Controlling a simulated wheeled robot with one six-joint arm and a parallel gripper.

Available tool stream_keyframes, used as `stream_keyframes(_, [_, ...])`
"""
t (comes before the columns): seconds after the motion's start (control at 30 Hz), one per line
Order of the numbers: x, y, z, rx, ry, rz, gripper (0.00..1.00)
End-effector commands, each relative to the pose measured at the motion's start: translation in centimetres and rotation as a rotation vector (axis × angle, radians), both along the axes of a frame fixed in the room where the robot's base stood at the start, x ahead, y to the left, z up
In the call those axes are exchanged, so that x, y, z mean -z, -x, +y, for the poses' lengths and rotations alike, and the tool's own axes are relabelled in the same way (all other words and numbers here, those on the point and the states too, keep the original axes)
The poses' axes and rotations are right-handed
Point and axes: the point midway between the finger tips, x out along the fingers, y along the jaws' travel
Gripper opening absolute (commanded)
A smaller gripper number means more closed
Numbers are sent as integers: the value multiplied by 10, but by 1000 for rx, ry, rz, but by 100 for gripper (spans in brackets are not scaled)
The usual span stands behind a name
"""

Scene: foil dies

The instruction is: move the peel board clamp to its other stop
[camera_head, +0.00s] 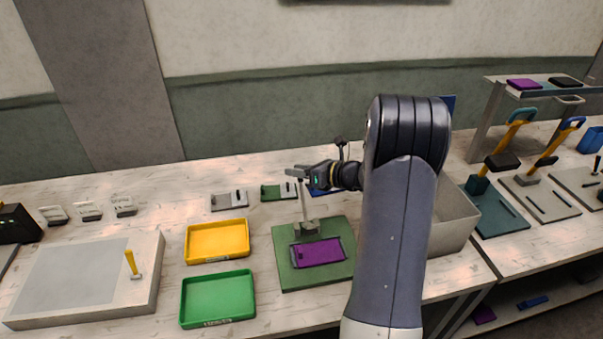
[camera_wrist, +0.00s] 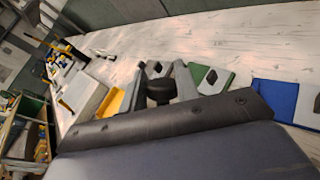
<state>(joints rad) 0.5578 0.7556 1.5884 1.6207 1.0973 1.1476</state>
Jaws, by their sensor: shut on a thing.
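A green board (camera_head: 285,272) lies on the bench left of my arm, with a purple plate (camera_head: 318,252) flat on it. The clamp's grey block (camera_head: 306,227) sits at the board's back edge, and a thin light grey lever (camera_head: 305,203) stands nearly upright from it. My gripper (camera_head: 299,173) is at the top of that lever and shut on it. In the wrist view, a dark round knob (camera_wrist: 160,91) shows between the grey fingers. The exact contact is too small to see in the head view, and my wrist hides the board in the wrist view.
A yellow tray (camera_head: 189,250) and a green tray (camera_head: 184,312) stand left of the board. A large grey slab (camera_head: 75,270) with a yellow handle (camera_head: 132,264) is farther left. A grey bin (camera_head: 455,222) and lever presses (camera_head: 497,165) stand right of my arm.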

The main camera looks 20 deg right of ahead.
Motion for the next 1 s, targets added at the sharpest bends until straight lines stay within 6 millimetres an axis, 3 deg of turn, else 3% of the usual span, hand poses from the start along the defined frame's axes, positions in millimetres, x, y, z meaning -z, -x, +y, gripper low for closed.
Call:
stream_keyframes(0.3, [22,-18,-4,2,2,0,0])
stream_keyframes(0.97, [30,-24,-6,4,2,5,0])
stream_keyframes(1.0, [30,-24,-6,4,2,5,31])
